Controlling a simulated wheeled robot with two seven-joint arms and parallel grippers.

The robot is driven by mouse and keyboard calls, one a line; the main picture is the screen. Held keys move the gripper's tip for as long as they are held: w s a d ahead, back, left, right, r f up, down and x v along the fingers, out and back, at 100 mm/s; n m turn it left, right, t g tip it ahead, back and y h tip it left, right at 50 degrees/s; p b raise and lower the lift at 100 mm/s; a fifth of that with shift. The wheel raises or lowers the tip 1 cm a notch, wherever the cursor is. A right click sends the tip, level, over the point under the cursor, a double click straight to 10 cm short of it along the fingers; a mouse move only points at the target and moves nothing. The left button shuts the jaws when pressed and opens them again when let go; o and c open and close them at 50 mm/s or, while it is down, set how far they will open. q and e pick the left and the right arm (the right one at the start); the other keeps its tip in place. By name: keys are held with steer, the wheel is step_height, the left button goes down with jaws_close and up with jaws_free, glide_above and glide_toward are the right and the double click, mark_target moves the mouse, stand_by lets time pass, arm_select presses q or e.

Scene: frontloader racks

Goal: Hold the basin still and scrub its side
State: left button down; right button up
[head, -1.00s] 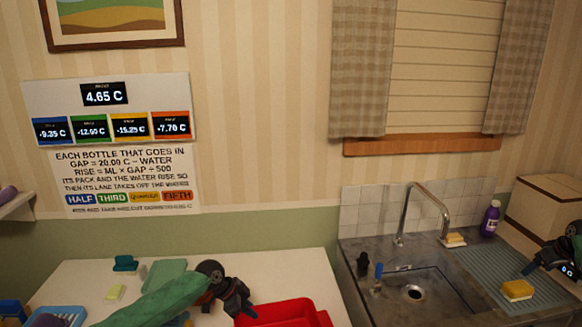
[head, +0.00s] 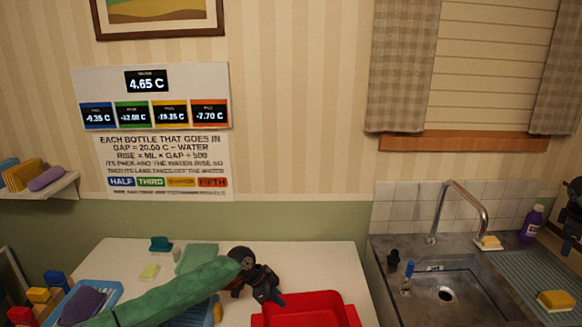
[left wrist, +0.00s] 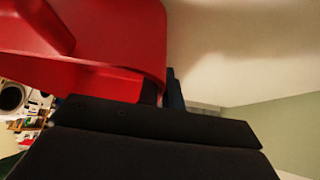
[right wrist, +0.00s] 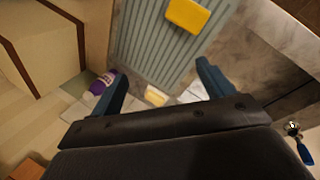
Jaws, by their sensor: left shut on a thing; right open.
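The red basin (head: 305,308) is at the bottom edge of the head view on the white table, its near part cut off. It fills the upper left of the left wrist view (left wrist: 85,50). My left gripper (head: 270,292) is shut on the basin's rim at its left back corner. My right gripper (head: 571,240) is open and empty, at the right edge of the head view, above the drainboard. A yellow sponge (head: 556,301) lies on the ribbed drainboard; it also shows in the right wrist view (right wrist: 187,15), beyond my open fingers (right wrist: 158,82).
The sink (head: 445,290) lies right of the table, with a curved tap (head: 470,200) behind it. A blue-handled tool (head: 408,274) stands at its left edge. A purple bottle (head: 531,224) and another sponge (head: 490,242) are behind. A blue tray (head: 85,300) is at left.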

mark_target(558, 296)
steer(key=shift+s+d+f+n+g+h, duration=0.1)
steer(key=shift+s+d+f+n+g, duration=0.4)
steer(key=shift+f+n, duration=2.3)
steer(key=shift+s+d+f+n+g+h, duration=0.15)
steer(key=shift+s+d+f+n, duration=0.4)
steer(key=shift+f, duration=4.3)
steer(key=shift+s+d+f+n+g+h, duration=0.1)
steer(key=shift+s+d+f+n+g, duration=0.45)
steer(key=shift+f+n, duration=2.3)
steer(key=shift+w+d+f+m, duration=0.15)
steer(key=shift+f+m, duration=0.35)
steer(key=shift+w+d+f+m, duration=0.1)
steer(key=shift+w+f+m, duration=0.05)
steer(key=shift+f+m, duration=0.35)
steer(key=shift+r, duration=0.1)
steer(key=c, duration=1.1)
steer(key=shift+r, duration=2.5)
steer(key=shift+c, duration=0.3)
